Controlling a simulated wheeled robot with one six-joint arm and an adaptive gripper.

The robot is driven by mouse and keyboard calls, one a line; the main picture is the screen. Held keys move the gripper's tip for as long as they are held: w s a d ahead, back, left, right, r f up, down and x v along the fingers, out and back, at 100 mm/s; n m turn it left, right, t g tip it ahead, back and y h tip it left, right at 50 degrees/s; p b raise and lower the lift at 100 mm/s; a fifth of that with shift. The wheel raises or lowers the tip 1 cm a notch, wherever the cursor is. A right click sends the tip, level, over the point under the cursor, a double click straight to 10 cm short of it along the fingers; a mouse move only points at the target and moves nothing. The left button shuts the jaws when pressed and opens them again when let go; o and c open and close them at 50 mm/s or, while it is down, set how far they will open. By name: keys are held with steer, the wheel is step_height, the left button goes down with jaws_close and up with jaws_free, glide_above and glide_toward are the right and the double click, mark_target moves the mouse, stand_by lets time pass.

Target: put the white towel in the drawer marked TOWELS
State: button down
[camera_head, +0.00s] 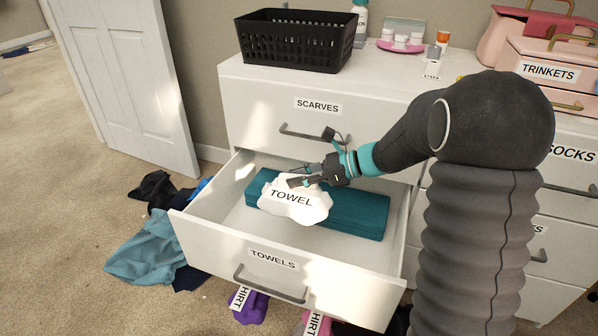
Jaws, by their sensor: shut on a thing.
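The white towel (297,208), with the word TOWEL on it, is bunched up at the open drawer marked TOWELS (225,240). It shows in front of and over a folded teal cloth (355,215) that lies inside the drawer. My gripper (300,181) is shut on the towel's upper edge, inside the drawer's outline. I cannot tell whether the towel rests on the teal cloth or hangs just above it. The fingertips are partly hidden against the towel.
The shut SCARVES drawer (260,108) is above the open one. A black basket (290,45) and small bottles stand on top. Clothes, such as a teal garment (148,252) and a purple one (250,307), lie on the floor. A white door (130,80) is at left.

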steer(key=shift+f+b, duration=4.85)
steer(key=shift+f, duration=5.45)
steer(key=c, duration=0.9)
jaws_free()
